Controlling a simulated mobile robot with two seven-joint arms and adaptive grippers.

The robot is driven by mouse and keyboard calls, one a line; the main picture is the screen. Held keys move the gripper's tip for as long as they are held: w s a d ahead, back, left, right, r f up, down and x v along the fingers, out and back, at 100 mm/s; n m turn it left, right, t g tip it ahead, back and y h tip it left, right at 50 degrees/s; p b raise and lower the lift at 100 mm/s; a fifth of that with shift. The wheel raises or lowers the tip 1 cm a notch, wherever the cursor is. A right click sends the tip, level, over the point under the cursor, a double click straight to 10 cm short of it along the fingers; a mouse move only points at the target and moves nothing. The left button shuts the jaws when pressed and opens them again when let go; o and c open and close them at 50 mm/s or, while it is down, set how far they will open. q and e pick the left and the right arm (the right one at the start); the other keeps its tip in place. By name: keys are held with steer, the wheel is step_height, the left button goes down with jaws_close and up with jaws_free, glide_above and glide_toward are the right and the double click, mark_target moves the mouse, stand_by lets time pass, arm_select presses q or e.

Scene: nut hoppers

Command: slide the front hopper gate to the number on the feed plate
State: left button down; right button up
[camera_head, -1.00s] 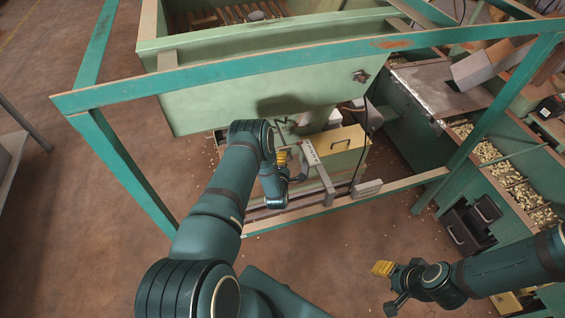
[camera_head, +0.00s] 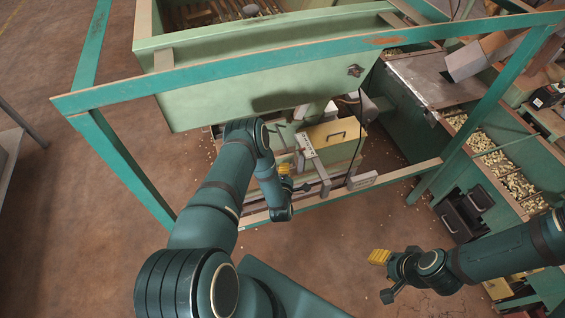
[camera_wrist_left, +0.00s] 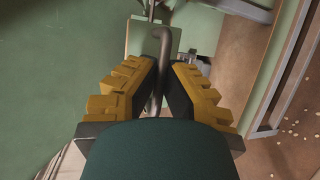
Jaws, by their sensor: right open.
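The front hopper (camera_head: 270,90) is a pale green bin under the teal frame. Below it, a light plate (camera_head: 307,147) with dark marks too small to read lies beside a yellow-topped box. My left gripper (camera_head: 286,170) is under the hopper, left of that plate, its tips partly hidden. In the left wrist view, the yellow-padded fingers (camera_wrist_left: 165,66) are close on both sides of a grey curved handle (camera_wrist_left: 163,42), with little gap at the tips. The gate itself is hard to make out. My right gripper (camera_head: 382,275) is open and empty above the floor at right.
A teal frame bar (camera_head: 300,66) crosses in front of the hopper. A low rail (camera_head: 395,175) runs beneath it. The yellow-topped box (camera_head: 332,133) stands close to the left gripper. Green bins of nuts (camera_head: 480,145) stand at right.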

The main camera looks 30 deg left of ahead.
arm_select(q)
steer(key=c, duration=1.1)
jaws_free()
steer(key=shift+o, duration=0.2)
steer(key=v, duration=1.2)
